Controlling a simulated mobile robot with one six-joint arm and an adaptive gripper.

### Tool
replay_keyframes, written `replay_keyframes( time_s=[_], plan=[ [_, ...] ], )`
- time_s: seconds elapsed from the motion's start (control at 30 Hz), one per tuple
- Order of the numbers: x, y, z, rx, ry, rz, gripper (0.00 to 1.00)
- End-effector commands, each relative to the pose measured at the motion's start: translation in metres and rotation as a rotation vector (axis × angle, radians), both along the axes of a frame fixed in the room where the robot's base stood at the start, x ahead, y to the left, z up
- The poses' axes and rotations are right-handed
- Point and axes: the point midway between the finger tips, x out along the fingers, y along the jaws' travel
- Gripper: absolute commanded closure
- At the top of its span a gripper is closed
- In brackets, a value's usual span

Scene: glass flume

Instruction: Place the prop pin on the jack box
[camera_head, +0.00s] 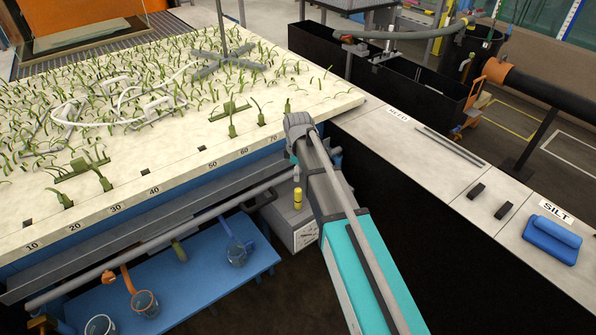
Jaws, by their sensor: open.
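A grey jack box (292,232) with a small white label stands low in front of the bench, beside my teal arm, which covers part of it. A small yellow piece (297,198), which looks like the prop pin, is upright at the top of this box. I cannot tell whether it rests on the box or is only in line with it. My gripper (295,152) is at the far grey end of my arm, by the bench's front edge and above the yellow piece in the picture. It is open and seems empty; its fingertips are small and hard to make out.
The pale, numbered bed (110,205) with green plants fills the left. A blue lower shelf (205,285) holds several cups. A grey rail (150,245) runs along the bench front. On the right ledge lie thin rods (450,146), black blocks and a blue block (552,240).

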Motion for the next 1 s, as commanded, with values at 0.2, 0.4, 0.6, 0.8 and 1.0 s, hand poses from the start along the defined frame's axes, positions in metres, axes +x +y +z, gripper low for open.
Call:
replay_keyframes(
  time_s=[0.2,0.4,0.6,0.8,1.0],
  plan=[
    [-0.0002,0.0000,0.0067,0.000,0.000,0.000,0.29],
    [-0.0001,0.0000,0.0064,0.000,0.000,0.000,0.29],
    [-0.0002,0.0000,0.0064,0.000,0.000,0.000,0.29],
    [-0.0002,-0.0001,0.0064,0.000,0.000,0.000,0.29],
    [-0.0086,-0.0088,0.0064,0.001,0.000,-0.051,0.29]
  ],
)
